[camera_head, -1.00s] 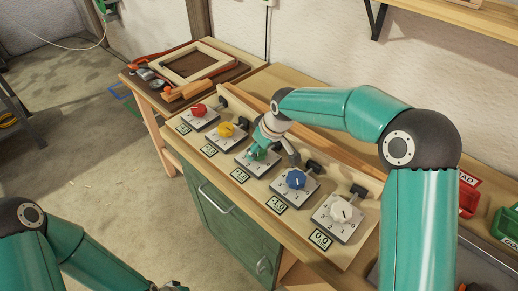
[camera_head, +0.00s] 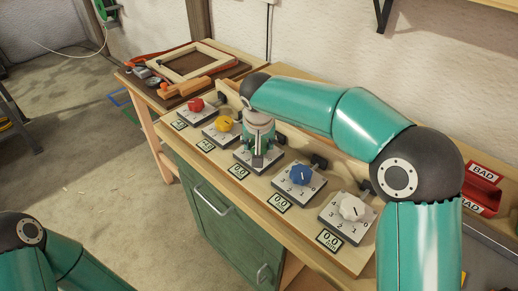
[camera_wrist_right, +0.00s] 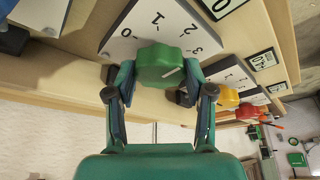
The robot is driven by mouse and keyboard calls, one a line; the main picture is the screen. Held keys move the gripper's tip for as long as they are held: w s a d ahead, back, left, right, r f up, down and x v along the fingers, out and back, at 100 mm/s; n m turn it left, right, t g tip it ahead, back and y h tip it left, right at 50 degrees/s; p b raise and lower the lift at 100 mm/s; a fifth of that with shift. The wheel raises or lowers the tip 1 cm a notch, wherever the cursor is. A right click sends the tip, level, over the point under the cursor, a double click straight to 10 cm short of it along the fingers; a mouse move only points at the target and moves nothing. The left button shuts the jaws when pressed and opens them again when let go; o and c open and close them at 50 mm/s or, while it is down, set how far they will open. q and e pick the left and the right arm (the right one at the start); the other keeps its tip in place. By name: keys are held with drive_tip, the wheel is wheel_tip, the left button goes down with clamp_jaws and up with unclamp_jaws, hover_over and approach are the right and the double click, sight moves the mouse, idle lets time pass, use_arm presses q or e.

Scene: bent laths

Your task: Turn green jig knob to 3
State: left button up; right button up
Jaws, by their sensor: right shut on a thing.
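The green knob (camera_wrist_right: 158,62) sits on its dial plate, marked 0 to 3, in the right wrist view. A pale pointer line shows on the knob, slanting toward the right, roughly the side of the 3. My right gripper (camera_wrist_right: 160,88) is shut on the knob, one finger on each side. In the head view, my right gripper (camera_head: 257,155) points down over the middle jig plate (camera_head: 242,159) and hides most of the knob. The small display (camera_head: 238,172) in front of this jig is too small to read surely. Only part of my left arm shows; its gripper is out of view.
Red (camera_head: 195,105) and yellow (camera_head: 224,124) knobs stand to the left of the gripper, blue (camera_head: 299,175) and white (camera_head: 352,207) ones to the right. Black clamps stand behind the plates. A red BAD bin (camera_head: 481,190) is at the far right.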

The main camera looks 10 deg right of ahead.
drive_tip(key=m, duration=0.2)
drive_tip(key=m+h, duration=0.1)
drive_tip(key=m, duration=0.1)
drive_tip(key=shift+w+a+m+g+h, duration=0.1)
drive_tip(key=shift+m+g+h, duration=0.2)
drive_tip(key=shift+m+g+h+p, duration=0.4)
drive_tip(key=shift+m+g+h, duration=0.2)
drive_tip(key=shift+m, duration=1.4)
drive_tip(key=o, duration=1.2)
drive_tip(key=shift+c, duration=0.2)
drive_tip(key=v, duration=1.2)
drive_tip(key=shift+w, duration=0.15)
